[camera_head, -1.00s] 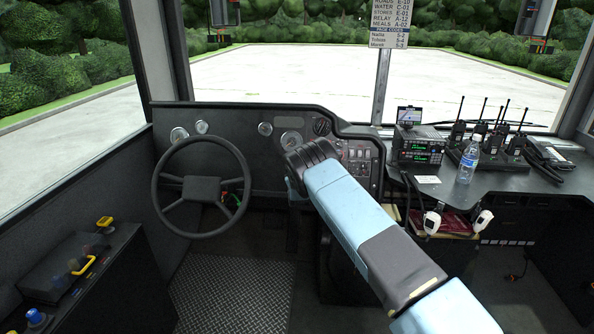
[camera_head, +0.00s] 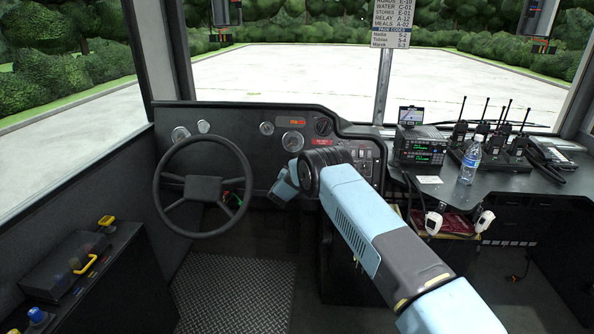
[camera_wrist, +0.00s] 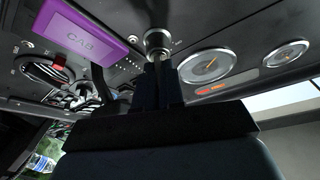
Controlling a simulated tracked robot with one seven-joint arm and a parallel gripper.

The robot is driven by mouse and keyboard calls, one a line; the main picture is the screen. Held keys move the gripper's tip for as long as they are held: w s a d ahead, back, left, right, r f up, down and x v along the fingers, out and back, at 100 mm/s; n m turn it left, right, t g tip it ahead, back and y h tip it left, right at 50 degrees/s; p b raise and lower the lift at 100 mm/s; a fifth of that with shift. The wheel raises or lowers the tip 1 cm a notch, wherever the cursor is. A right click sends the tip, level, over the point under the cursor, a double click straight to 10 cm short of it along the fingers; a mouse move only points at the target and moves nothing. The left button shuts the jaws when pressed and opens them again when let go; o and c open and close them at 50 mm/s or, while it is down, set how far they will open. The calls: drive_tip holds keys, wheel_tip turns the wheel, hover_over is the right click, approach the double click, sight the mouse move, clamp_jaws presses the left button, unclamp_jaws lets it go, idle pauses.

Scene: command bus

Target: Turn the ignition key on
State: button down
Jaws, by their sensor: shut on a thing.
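The ignition switch (camera_wrist: 157,40) is a round metal barrel on the dashboard, at the top middle of the wrist view. My gripper (camera_wrist: 159,66) is at it, its two dark fingers close together and shut on the ignition key. The key itself is mostly hidden between the fingers, so its exact angle cannot be told. A purple tag (camera_wrist: 72,32) marked CAB shows to the left of the switch. In the head view my wrist is turned in to the dashboard right of the steering wheel, and the fingers and key are hidden there.
The steering wheel (camera_head: 204,141) is left of my arm. The dashboard has an orange-lit display (camera_head: 291,122), a red-lit strip (camera_head: 319,142) and a gauge (camera_head: 293,141). A radio (camera_head: 420,150), a water bottle (camera_head: 469,166) and handsets stand on the right shelf.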

drive_tip(key=shift+w+r+m+g+h, duration=0.1)
drive_tip(key=shift+m+g+h, duration=0.25)
drive_tip(key=shift+m, duration=0.55)
drive_tip(key=shift+m+h, duration=0.25)
drive_tip(key=shift+m, duration=0.05)
drive_tip(key=c, duration=1.2)
unclamp_jaws()
drive_tip(key=shift+c, duration=0.2)
drive_tip(key=v, duration=1.3)
drive_tip(key=shift+s, duration=0.4)
